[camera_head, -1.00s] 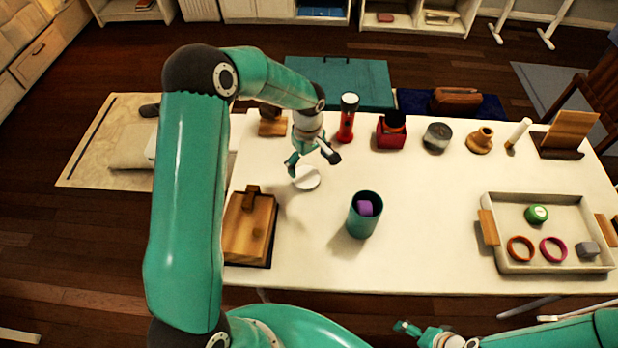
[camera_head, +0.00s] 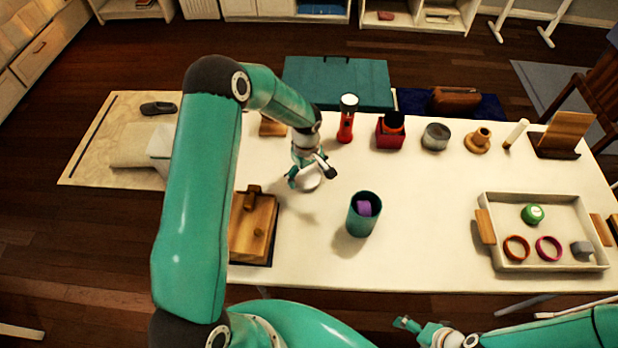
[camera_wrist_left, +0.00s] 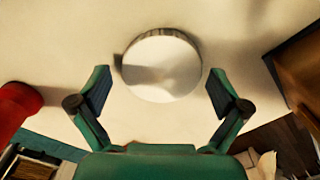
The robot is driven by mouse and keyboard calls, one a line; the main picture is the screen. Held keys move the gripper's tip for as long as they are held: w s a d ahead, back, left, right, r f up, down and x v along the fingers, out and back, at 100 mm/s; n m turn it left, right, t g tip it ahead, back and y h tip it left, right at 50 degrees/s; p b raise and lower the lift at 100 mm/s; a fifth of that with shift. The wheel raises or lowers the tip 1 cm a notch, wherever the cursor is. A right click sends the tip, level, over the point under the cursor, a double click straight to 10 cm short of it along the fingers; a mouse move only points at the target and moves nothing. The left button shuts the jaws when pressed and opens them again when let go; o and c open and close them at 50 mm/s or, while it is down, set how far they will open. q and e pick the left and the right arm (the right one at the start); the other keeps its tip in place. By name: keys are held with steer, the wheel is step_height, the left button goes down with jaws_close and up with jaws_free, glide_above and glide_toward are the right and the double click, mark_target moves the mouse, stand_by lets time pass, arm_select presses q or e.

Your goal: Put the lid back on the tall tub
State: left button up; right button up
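The lid (camera_head: 309,183) is a pale round disc lying on the white table. It also shows in the left wrist view (camera_wrist_left: 161,68). My left gripper (camera_head: 312,177) is open over the lid, pointing down. In the left wrist view its fingers are spread on either side of the disc, with a gap to each edge. The tall tub (camera_head: 361,223) is a teal cylinder standing upright and open-topped, right of and nearer than the lid. A purple thing (camera_head: 365,208) shows inside it. My right gripper (camera_head: 408,326) is low at the front, off the table; its opening is unclear.
A wooden box (camera_head: 251,228) stands at the table's left edge. A red bottle (camera_head: 347,120), a red box (camera_head: 389,135) and a grey jar (camera_head: 435,136) line the back. A white tray (camera_head: 548,203) with rings is at the right. The table between tub and tray is clear.

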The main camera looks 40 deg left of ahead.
mark_target(307, 176)
arm_select(q)
steer(key=c, duration=0.6)
steer(key=shift+r, duration=0.1)
step_height(307, 176, up, 20)
steer(key=shift+f+b, duration=0.1)
steer(key=shift+b, duration=1.15)
